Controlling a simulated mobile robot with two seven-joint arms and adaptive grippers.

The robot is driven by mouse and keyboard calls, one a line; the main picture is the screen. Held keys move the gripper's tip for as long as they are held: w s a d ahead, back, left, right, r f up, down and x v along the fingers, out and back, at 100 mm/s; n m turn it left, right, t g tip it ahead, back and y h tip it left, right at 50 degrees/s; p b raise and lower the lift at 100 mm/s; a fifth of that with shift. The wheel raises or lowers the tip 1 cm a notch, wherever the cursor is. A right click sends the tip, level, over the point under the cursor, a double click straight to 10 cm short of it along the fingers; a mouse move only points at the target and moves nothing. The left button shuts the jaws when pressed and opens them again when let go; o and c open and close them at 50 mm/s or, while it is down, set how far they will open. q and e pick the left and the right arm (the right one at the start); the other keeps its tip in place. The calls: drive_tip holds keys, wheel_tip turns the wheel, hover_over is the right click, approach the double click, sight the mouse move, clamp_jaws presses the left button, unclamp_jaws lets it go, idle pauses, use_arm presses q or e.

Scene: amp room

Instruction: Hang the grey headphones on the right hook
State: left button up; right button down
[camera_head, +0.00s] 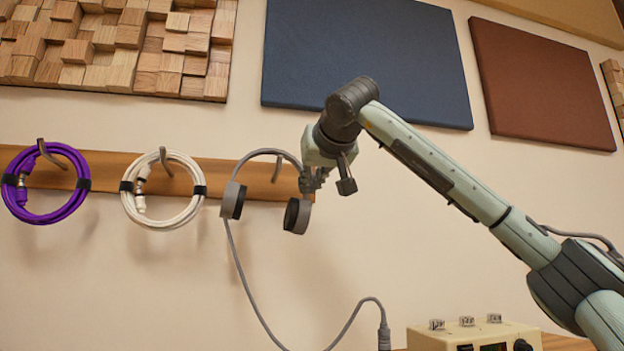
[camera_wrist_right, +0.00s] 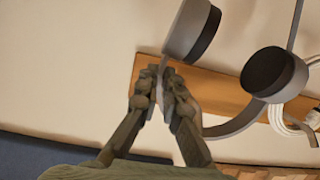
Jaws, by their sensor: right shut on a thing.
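The grey headphones (camera_head: 265,153) are in front of the wooden rail, headband up and ear cups down, with a grey cable hanging below. The right hook (camera_head: 278,167) shows inside the headband's arc, just under the band. I cannot tell whether the band touches it. My right gripper (camera_head: 313,184) is shut on the right side of the headband, above the right ear cup (camera_head: 297,215). In the right wrist view the gripper (camera_wrist_right: 168,88) pinches the band close to one ear cup (camera_wrist_right: 190,30). The other cup (camera_wrist_right: 274,74) hangs free. My left gripper is not in view.
A purple cable coil (camera_head: 45,214) and a white cable coil (camera_head: 135,212) hang on hooks of the wooden rail (camera_head: 107,170), left of the headphones. Blue (camera_head: 365,60) and brown (camera_head: 540,85) wall panels are above. A cream amp box (camera_head: 472,335) stands below right.

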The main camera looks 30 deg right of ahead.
sight(308, 195)
drive_tip(key=shift+w+d+f, duration=0.1)
drive_tip(key=shift+w, duration=0.4)
drive_tip(key=shift+w+d+f, duration=0.1)
drive_tip(key=shift+w+f, duration=0.2)
drive_tip(key=shift+f, duration=0.15)
drive_tip(key=shift+w+f, duration=0.2)
drive_tip(key=shift+f, duration=0.45)
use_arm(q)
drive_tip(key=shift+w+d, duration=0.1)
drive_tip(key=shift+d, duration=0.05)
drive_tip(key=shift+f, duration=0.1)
use_arm(e)
drive_tip(key=c, duration=1.6)
unclamp_jaws()
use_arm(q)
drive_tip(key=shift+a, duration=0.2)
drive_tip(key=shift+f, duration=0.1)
